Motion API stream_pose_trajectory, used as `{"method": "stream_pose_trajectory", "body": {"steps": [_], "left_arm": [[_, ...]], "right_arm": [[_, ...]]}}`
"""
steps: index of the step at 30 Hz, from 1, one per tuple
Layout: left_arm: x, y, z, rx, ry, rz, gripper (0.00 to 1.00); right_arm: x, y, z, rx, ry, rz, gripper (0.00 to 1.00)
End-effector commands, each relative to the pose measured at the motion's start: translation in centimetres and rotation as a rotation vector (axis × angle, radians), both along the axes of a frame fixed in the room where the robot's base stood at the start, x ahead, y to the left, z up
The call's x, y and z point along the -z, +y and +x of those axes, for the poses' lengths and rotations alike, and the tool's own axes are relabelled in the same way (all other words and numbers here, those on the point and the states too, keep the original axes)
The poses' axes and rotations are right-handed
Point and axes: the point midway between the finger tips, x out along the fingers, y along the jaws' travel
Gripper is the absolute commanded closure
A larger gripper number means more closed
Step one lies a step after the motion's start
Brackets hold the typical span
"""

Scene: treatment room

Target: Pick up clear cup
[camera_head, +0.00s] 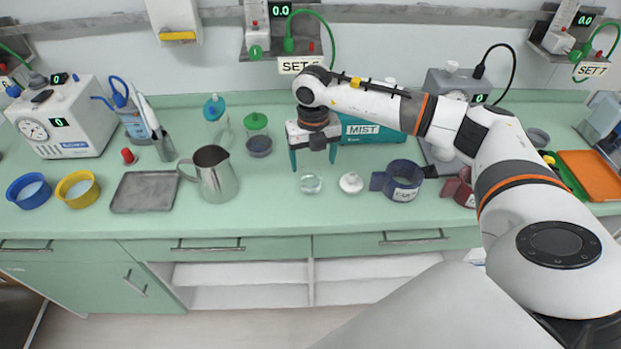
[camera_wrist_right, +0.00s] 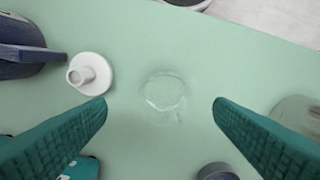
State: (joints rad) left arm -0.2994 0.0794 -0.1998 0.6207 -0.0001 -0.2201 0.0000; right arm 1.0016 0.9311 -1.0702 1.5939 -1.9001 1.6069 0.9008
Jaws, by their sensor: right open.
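The clear cup (camera_head: 311,182) stands upright on the green counter, right below my right gripper. In the right wrist view the clear cup (camera_wrist_right: 164,92) is a faint round outline between and a little ahead of the two teal fingers. My right gripper (camera_head: 312,164) is open, with its fingers pointing down over the cup. In the wrist view my right gripper (camera_wrist_right: 162,105) has nothing between its fingertips but the view of the cup and counter. My left gripper is not in view.
A white lid-like piece (camera_head: 351,183) lies just right of the cup, with a dark blue cuff (camera_head: 400,181) beyond it. A metal pitcher (camera_head: 214,175) and a grey tray (camera_head: 146,191) stand to the left. The counter's front strip (camera_head: 270,218) is clear.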

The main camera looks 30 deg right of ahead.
Motion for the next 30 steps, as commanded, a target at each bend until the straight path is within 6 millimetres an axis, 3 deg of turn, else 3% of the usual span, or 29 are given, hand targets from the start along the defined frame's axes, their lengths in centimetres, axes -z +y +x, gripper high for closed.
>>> {"method": "stream_pose_trajectory", "body": {"steps": [4, 11, 18, 27, 30], "left_arm": [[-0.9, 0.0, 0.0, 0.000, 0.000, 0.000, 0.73], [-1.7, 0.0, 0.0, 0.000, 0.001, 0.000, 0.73], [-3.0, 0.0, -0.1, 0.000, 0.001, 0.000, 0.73], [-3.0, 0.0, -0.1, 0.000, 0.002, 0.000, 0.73], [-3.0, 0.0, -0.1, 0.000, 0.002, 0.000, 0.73]], "right_arm": [[1.9, 0.1, 0.0, 0.000, 0.002, 0.002, 0.24], [3.6, 0.2, 0.3, -0.002, 0.001, 0.003, 0.24], [7.2, 0.2, 0.8, -0.003, 0.001, 0.003, 0.24], [8.0, 0.2, 0.9, -0.003, -0.002, 0.003, 0.24], [8.0, 0.2, 0.9, -0.003, -0.002, 0.003, 0.37]]}}
